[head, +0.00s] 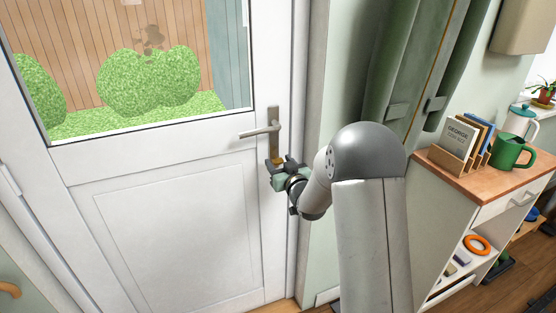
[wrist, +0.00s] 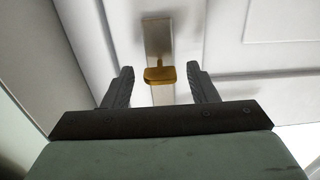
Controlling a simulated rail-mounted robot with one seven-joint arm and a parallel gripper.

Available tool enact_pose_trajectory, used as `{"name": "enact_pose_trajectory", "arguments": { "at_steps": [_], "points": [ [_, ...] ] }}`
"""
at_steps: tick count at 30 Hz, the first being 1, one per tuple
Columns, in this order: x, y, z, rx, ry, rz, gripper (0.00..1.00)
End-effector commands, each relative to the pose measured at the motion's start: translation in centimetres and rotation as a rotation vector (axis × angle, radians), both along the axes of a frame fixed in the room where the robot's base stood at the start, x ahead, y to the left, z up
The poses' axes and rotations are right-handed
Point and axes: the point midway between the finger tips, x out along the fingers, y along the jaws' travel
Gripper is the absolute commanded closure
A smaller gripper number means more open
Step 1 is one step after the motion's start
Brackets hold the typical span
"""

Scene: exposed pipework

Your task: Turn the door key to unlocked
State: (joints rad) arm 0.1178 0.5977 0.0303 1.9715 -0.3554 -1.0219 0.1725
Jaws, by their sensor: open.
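The door key is brass-coloured, with a flat bow (wrist: 160,75) showing in the wrist view. It sits in the metal lock plate (wrist: 158,38) on the white door (head: 180,220). In the head view the lock plate (head: 273,125) carries a lever handle (head: 258,132) above my gripper. My gripper (head: 280,164) is at the lower end of the plate and hides most of the key there. In the wrist view my gripper (wrist: 161,87) is open, one finger on each side of the key bow, with gaps on both sides. The bow's wide side lies across the picture.
The door has a window (head: 130,60) looking onto green bushes. Green pipes (head: 400,60) run up the wall to the right. A cabinet (head: 480,185) with a green mug (head: 512,152) and a book rack (head: 452,160) stands farther right.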

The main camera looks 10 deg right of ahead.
Motion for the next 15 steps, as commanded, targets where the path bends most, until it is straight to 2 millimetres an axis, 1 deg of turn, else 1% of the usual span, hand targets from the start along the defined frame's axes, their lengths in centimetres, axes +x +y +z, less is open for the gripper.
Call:
{"name": "enact_pose_trajectory", "arguments": {
  "at_steps": [3, 6, 14, 15],
  "points": [
    [1.1, 0.3, 0.0, 0.0, -0.001, 0.001, 0.47],
    [1.5, 0.3, 0.0, 0.0, 0.0, 0.0, 0.47],
    [1.6, 0.3, 0.0, 0.0, 0.0, 0.0, 0.47],
    [1.6, 0.3, 0.0, 0.0, 0.0, 0.0, 0.56]
  ]
}}
